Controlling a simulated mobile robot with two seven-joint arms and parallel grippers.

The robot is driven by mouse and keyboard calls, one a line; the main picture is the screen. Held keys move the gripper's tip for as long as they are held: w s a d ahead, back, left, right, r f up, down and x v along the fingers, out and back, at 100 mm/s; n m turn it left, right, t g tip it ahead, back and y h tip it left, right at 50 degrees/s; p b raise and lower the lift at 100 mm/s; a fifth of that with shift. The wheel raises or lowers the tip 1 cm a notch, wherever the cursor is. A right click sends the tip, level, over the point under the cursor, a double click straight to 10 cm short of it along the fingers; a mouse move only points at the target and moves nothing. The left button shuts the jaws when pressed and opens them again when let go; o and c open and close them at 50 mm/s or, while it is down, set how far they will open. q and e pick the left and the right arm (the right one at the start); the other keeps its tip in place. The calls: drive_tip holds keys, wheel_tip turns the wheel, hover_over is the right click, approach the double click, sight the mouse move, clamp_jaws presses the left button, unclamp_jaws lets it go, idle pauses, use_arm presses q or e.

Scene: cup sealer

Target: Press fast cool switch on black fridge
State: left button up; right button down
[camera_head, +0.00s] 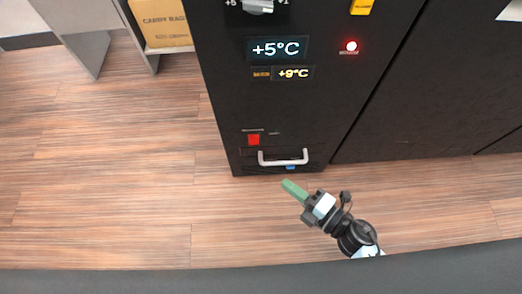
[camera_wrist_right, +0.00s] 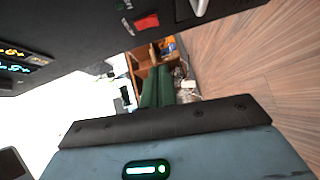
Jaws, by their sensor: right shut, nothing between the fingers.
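The black fridge (camera_head: 226,100) stands upright at the top middle of the head view. My right gripper (camera_head: 288,185) has green fingers, shut and empty, below the handle in the head view and apart from the fridge. The fingers show in the wrist view (camera_wrist_right: 158,74), below the red switch. My left gripper is out of view.
The silver handle (camera_head: 283,160) sticks out near the fridge's bottom. Displays read +5°C (camera_head: 277,49) and +9°C (camera_head: 293,73), with a knob (camera_head: 258,6) above. A cardboard box (camera_head: 163,24) sits on a shelf at left. The wooden floor (camera_head: 120,170) is clear.

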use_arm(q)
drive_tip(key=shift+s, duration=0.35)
use_arm(e)
drive_tip(key=b, duration=0.4)
approach(254, 139)
drive_tip(key=w+a+f, duration=0.2)
drive_tip(key=a+f, duration=0.1)
drive_tip(key=a, duration=0.2)
drive_tip(key=shift+w+a+r, duration=0.15)
drive_tip(key=shift+w, duration=0.75)
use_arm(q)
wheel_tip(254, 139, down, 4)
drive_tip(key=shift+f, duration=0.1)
use_arm(e)
drive_tip(key=shift+w, duration=0.2)
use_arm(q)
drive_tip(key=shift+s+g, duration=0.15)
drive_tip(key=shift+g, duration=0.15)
